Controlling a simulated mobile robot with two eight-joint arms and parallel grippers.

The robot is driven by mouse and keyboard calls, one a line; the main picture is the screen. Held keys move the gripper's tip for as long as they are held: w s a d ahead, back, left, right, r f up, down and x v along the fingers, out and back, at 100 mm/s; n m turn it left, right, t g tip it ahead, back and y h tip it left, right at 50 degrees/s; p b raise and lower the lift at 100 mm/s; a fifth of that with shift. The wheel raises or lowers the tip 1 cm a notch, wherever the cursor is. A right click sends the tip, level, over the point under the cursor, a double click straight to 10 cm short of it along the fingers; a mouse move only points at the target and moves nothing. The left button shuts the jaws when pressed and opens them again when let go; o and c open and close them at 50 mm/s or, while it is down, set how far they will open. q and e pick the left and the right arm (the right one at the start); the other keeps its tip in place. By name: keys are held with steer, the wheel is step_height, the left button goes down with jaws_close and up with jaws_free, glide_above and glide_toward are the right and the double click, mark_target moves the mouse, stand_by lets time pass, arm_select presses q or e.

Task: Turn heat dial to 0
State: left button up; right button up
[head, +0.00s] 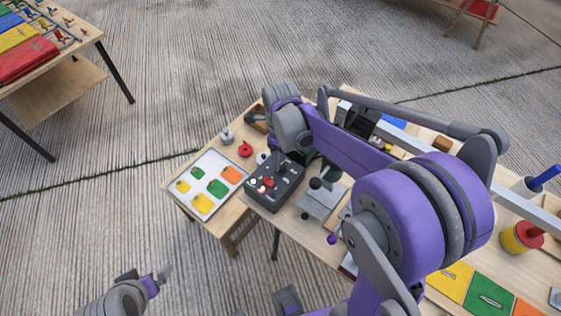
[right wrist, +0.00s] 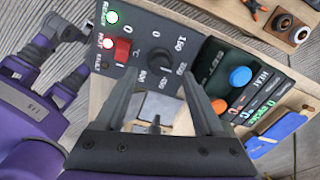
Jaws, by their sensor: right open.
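A dark control box (head: 284,186) stands on the wooden table under my right arm. Its panel shows in the right wrist view with a black round dial (right wrist: 160,57), ringed by numbers including 0, 150 and 250. I cannot tell where the dial points. A red rocker switch (right wrist: 121,49) and lit lamps sit beside it. My right gripper (right wrist: 160,85) is open, its fingers on either side of the dial in this view; contact is not visible. In the head view my right wrist hides part of the box. My left gripper (head: 160,277) is low at left, away from the table.
A second black unit (right wrist: 225,55) with blue (right wrist: 240,76) and orange (right wrist: 219,106) knobs is beside the panel. A white tray (head: 213,207) with coloured pieces lies left of the box. A red round object (head: 245,149) is nearby. Concrete floor is open at left.

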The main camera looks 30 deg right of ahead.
steer(key=shift+f, duration=1.8)
jaws_close()
